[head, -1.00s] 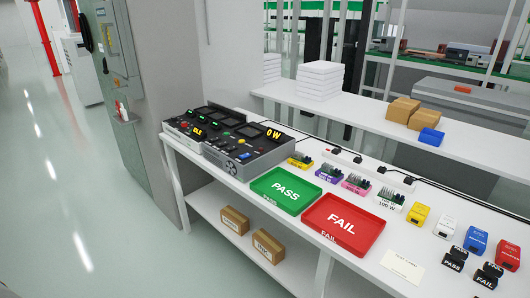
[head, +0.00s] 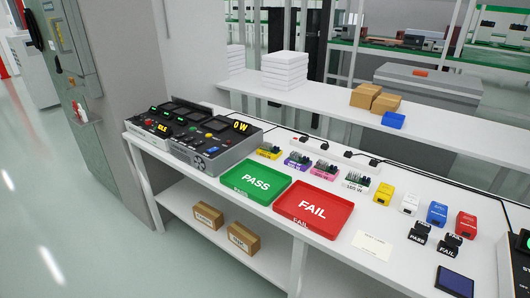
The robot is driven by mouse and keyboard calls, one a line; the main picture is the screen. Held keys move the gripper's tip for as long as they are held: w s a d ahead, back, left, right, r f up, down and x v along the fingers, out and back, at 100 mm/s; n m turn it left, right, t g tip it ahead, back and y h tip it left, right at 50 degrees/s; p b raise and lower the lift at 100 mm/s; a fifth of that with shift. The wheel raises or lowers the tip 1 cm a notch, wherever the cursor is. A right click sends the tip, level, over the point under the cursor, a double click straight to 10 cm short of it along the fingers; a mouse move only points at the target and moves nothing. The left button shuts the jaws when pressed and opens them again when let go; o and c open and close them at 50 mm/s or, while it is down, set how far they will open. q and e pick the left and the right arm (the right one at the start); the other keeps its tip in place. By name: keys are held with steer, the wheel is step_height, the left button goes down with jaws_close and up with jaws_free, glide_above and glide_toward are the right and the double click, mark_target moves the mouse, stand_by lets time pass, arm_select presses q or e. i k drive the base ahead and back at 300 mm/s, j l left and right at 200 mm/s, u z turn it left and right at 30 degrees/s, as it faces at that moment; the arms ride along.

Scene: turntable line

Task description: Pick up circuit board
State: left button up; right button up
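Several small circuit boards stand in a row on the white workbench behind the trays. One has a yellow base (head: 269,151), one a purple base (head: 297,160), one a pink base (head: 324,168) and one a white base (head: 357,180) with a wattage label. The green PASS tray (head: 235,194) and the red FAIL tray (head: 293,222) lie in front of them, and both look empty. Neither of my grippers shows in the head view.
A grey test console (head: 205,163) reading 0 W stands at the bench's left end. Yellow (head: 384,195), white, blue and red blocks, black PASS and FAIL stamps (head: 419,232), a paper card (head: 373,245) and a dark blue pad (head: 454,281) lie right. A raised shelf (head: 330,102) runs behind.

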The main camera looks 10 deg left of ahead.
mark_target(296, 160)
steer(key=j+z, duration=0.15)
steer(key=z, duration=0.3)
steer(key=j+z, duration=0.2)
steer(key=z, duration=0.3)
steer(key=j+z, duration=0.3)
steer(key=j, duration=0.15)
steer(key=k+j+z, duration=0.1)
steer(key=j+z, duration=0.2)
steer(key=j, duration=0.2)
steer(key=k+j, duration=0.1)
steer(key=j, duration=0.2)
steer(key=k+j+z, duration=0.1)
steer(key=j, duration=0.25)
steer(key=k+j, duration=0.1)
steer(key=j, duration=0.2)
